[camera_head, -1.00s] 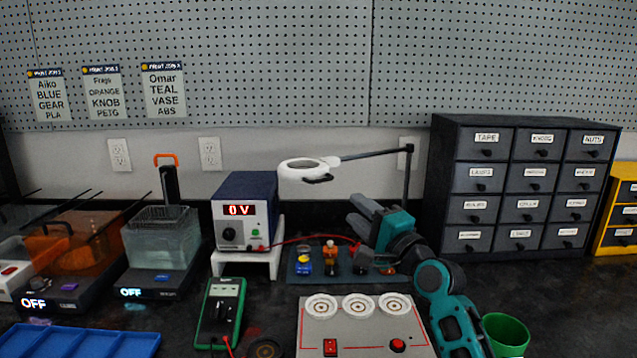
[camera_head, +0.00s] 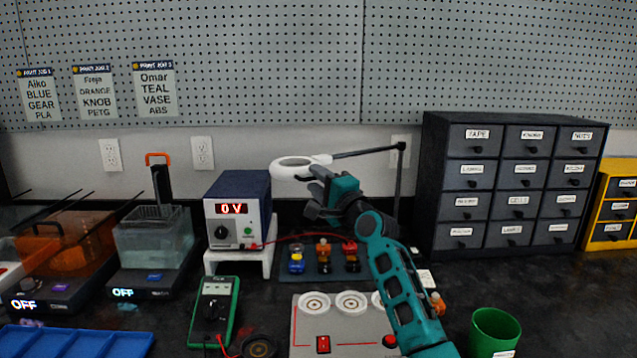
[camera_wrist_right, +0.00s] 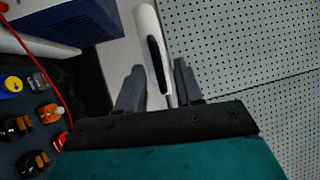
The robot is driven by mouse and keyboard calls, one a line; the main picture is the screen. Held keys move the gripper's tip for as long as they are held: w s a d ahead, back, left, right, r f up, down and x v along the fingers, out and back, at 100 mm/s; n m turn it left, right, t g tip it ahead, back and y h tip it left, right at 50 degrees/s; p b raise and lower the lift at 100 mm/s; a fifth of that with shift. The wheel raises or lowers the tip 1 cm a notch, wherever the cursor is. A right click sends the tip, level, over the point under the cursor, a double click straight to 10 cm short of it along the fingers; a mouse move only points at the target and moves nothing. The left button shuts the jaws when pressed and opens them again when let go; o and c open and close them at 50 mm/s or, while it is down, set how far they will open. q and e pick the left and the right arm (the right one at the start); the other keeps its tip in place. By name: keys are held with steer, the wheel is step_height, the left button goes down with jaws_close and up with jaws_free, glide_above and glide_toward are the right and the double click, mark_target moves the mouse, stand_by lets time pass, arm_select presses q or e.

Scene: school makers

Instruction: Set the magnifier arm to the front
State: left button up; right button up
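The magnifier has a white ring head (camera_head: 290,161) on a dark jointed arm (camera_head: 366,153), which runs right to an upright post (camera_head: 399,180) at the back. The head points left along the wall. My right gripper (camera_head: 316,188) is raised just below and in front of the head's right side, partly covering it. In the right wrist view, the white magnifier head (camera_wrist_right: 147,28) with its dark handle (camera_wrist_right: 155,65) lies between and beyond the two parted fingers (camera_wrist_right: 158,80). The fingers look open; contact cannot be told. My left gripper is not in view.
A power supply (camera_head: 237,202) on a white stand is left of my gripper. A mat with small coloured parts (camera_head: 323,268) lies below it. A control panel (camera_head: 306,330) is in front. A drawer cabinet (camera_head: 437,185) stands right, a green cup (camera_head: 494,332) front right.

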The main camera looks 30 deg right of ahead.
jaws_close()
stand_by(0.3)
stand_by(1.1)
